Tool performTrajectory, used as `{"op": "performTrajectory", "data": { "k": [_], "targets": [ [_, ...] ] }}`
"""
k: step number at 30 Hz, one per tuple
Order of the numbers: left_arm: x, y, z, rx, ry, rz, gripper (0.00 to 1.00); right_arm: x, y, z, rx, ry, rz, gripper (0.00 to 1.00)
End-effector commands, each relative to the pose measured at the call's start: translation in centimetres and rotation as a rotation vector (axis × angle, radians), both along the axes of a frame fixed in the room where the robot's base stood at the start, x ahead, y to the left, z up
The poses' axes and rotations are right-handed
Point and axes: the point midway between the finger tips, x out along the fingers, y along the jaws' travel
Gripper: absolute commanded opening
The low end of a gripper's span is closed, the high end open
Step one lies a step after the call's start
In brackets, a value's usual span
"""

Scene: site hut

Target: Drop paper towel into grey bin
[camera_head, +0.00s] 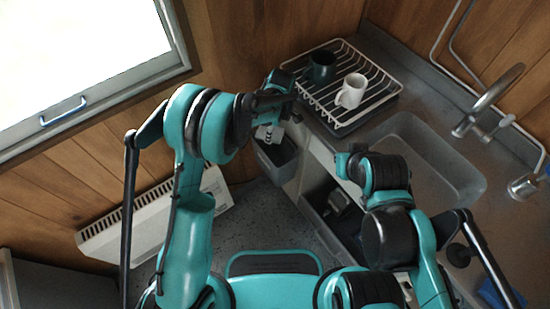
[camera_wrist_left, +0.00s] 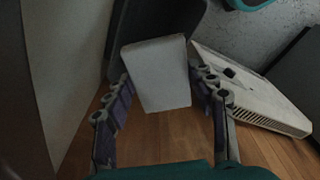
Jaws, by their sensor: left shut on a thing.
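The white paper towel (camera_head: 268,133) is held by my left gripper (camera_head: 266,122). In the left wrist view it shows as a pale, flat-sided piece (camera_wrist_left: 158,75) between the two fingers of the left gripper (camera_wrist_left: 160,88). The grey bin (camera_head: 278,157) stands on the floor against the counter's end, just below the gripper in the head view. In the left wrist view the dark bin (camera_wrist_left: 118,45) shows behind the towel, partly covered by it. My right arm is bent over the counter front; its gripper cannot be made out.
A dish rack (camera_head: 345,122) with a dark mug (camera_head: 322,66) and a white mug (camera_head: 351,91) stands on the counter above the bin. A sink (camera_head: 430,160) and tap (camera_head: 490,100) lie to the right. A white heater (camera_head: 150,215) is along the left wall.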

Motion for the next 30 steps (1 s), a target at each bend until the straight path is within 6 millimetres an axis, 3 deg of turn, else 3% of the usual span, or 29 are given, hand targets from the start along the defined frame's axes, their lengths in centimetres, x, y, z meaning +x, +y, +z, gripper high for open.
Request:
{"op": "performTrajectory", "data": {
  "k": [1, 7, 17, 18, 20, 30],
  "targets": [
    [0.0, 0.0, -1.1, 0.000, 0.000, 0.000, 0.24, 0.0, 0.0, -0.8, 0.000, 0.000, 0.000, 0.00],
    [0.0, 0.0, -3.2, 0.000, 0.000, -0.001, 0.24, 0.0, 0.0, -2.1, 0.000, 0.000, 0.000, 0.00],
    [0.0, 0.0, -3.5, 0.000, 0.000, -0.001, 0.24, 0.0, 0.0, -2.1, 0.000, 0.000, 0.000, 0.00],
    [0.0, 0.0, -3.5, 0.000, 0.000, -0.001, 0.64, 0.0, 0.0, -2.1, 0.000, 0.000, 0.000, 0.00],
    [0.0, 0.0, -3.5, 0.000, 0.000, -0.001, 0.79, 0.0, 0.0, -2.1, 0.000, 0.000, 0.000, 0.00],
    [0.0, 0.0, -3.3, 0.000, 0.000, -0.001, 0.80, 0.0, 0.0, -2.1, 0.000, 0.000, 0.000, 0.00]
  ]
}}
